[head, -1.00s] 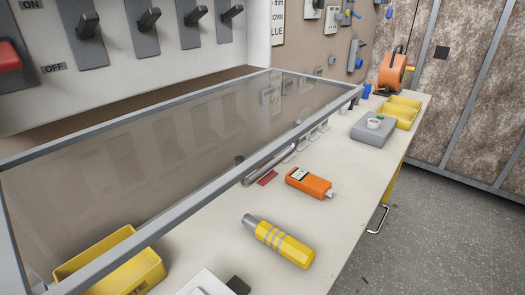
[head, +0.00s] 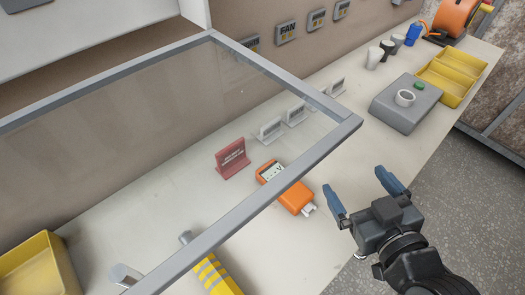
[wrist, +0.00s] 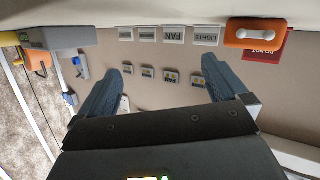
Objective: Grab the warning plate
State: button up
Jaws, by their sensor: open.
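The red warning plate (head: 232,158) with white lettering stands upright on the bench. In the head view it is seen through a clear framed panel. In the wrist view, which is upside down, the red plate (wrist: 277,46) shows at the upper right, partly hidden by the orange meter (wrist: 255,33). My gripper (head: 354,180) is open and empty, to the right of the plate and apart from it, near the bench's front edge. Its two blue fingers also show in the wrist view (wrist: 162,65), with nothing between them.
The grey-framed clear panel (head: 262,205) slants over the bench between camera and plate. The orange meter (head: 295,200) lies close to the plate. White label plates (head: 270,130) stand behind it.

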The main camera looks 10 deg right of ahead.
jog(key=w+a+y, duration=0.1)
jog(key=w+a, duration=0.1)
jog(key=a, duration=0.1)
jog(key=w+a+r+n+g+y, duration=0.1)
jog(key=w+a, duration=0.1)
jog(key=a, duration=0.1)
jog(key=w+a+r+n+y, duration=0.1)
jog(key=w+a, duration=0.1)
jog(key=a, duration=0.1)
jog(key=shift+w+y, duration=0.3)
jog(key=shift+w, duration=0.1)
jog(key=a+g+y, duration=0.1)
jog(key=a, duration=0.2)
jog(key=a+n+g, duration=0.1)
jog(key=a, duration=0.2)
jog(key=w+a+r+y+b, duration=0.1)
jog(key=a, duration=0.3)
jog(key=shift+w+n+g+y, duration=0.1)
jog(key=shift+n+g+y, duration=0.2)
jog(key=shift+g, duration=0.1)
jog(key=shift+x, duration=0.8)
jog(key=shift+p+x, duration=0.45)
jog(key=shift+x, duration=2.55)
jog(key=shift+a+f, duration=0.1)
jog(key=shift+f, duration=0.05)
jog(key=c, duration=1)
